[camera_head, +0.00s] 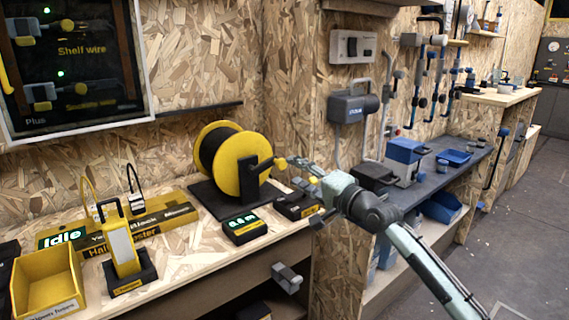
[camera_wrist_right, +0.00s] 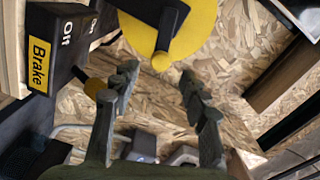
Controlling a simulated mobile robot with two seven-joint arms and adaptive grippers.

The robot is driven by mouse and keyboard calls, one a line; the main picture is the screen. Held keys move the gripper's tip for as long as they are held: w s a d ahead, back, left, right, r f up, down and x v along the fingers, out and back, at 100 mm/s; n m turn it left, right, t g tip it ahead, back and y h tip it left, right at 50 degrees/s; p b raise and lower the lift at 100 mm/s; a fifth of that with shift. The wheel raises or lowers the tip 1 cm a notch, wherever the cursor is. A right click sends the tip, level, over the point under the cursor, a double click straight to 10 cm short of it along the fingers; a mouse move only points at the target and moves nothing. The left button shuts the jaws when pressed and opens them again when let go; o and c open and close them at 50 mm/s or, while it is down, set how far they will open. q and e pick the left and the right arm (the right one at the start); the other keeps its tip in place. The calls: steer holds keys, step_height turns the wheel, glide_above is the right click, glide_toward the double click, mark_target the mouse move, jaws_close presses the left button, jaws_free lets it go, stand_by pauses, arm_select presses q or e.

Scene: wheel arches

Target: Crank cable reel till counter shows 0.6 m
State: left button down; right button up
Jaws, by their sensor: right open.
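The cable reel (camera_head: 247,170) has yellow flanges and dark cable and stands on a black base on the bench at centre-left. Its yellow crank knob (camera_head: 281,163) points right; in the wrist view the knob (camera_wrist_right: 161,62) lies just beyond and between the fingertips, with no finger closed on it. The counter (camera_head: 245,226), a small black and yellow box, has green digits that look like 0.6 m, though small. My right gripper (camera_head: 303,166) is open beside the crank; its two fingers show in the wrist view (camera_wrist_right: 156,82). My left gripper is not seen.
A brake box (camera_head: 298,205) stands right of the counter; its On/Off face (camera_wrist_right: 62,45) shows at upper left in the wrist view. A yellow lamp-like device (camera_head: 121,245) and yellow bin (camera_head: 48,283) are at left. A chipboard wall stands behind the reel.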

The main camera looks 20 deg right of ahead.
mark_target(284, 165)
steer(key=x, duration=0.6)
steer(key=shift+w+a, duration=0.1)
steer(key=shift+w, duration=0.25)
jaws_close()
